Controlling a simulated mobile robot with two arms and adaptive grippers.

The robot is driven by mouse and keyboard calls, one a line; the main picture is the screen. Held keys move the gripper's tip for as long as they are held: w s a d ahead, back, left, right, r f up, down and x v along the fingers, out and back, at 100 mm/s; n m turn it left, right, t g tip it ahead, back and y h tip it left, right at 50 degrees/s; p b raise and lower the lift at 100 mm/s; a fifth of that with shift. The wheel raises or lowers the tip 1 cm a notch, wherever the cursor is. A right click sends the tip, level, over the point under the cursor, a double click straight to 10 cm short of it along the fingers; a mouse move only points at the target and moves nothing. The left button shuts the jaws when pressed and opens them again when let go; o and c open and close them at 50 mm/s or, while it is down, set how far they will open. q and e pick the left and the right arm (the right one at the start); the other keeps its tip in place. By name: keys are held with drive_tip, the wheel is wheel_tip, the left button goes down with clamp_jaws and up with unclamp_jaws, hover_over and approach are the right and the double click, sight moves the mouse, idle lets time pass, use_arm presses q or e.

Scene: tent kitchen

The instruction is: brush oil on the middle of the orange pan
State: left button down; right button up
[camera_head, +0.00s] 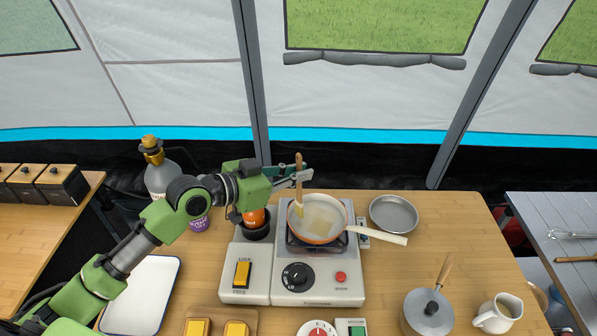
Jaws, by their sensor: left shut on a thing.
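The orange pan (333,219) sits on the small stove, its pale handle pointing right. Its inside is light, with a yellowish patch of what looks like oil (321,222) near the middle. My left gripper (303,174) is above the back left of the pan, shut on the wooden handle of a brush (299,165). The brush is nearly upright, and its yellowish bristles reach down inside the pan's left part. I cannot tell whether they touch the pan floor. My right gripper is not in view.
The stove (318,284) has a black knob and a red button. A grey metal plate (394,214) lies right of the pan. A grey pot (427,312) and a white jug (498,313) stand front right. A white tray (139,296) lies left, below my left arm.

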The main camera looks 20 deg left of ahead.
use_arm(q)
drive_tip(key=shift+f+b, duration=0.6)
drive_tip(key=shift+f, duration=0.35)
